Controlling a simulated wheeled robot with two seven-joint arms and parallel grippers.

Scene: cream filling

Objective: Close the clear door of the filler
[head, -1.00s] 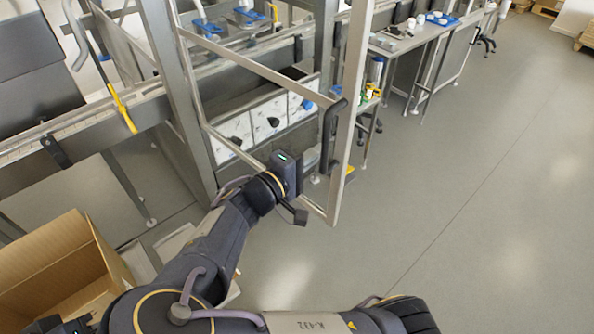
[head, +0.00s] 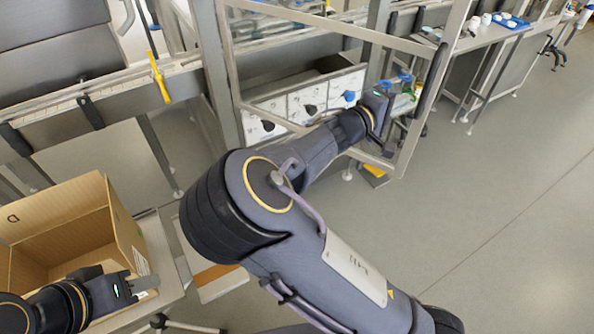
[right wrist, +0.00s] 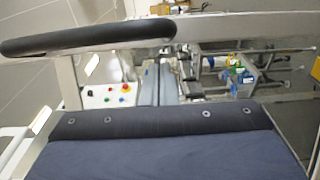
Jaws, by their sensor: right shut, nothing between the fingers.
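The filler's clear door (head: 330,22) has a pale metal frame and stands open, its free edge swung out to the right in the head view. Its black handle (head: 432,80) is on that free edge; it also crosses the top left of the right wrist view (right wrist: 90,37). My right gripper (head: 384,102) is shut and empty, at the door's lower free side just left of the handle. Its fingertips are hidden, so I cannot tell whether it touches the frame. My left gripper (head: 143,284) is low at the left, over the box edge; its finger opening is not clear.
An open cardboard box (head: 60,215) stands at lower left. White panels with dark knobs (head: 308,100) sit behind the door. A yellow-handled tool (head: 158,78) hangs on the left rail. A side table (head: 475,45) is beyond the door. The floor at right is clear.

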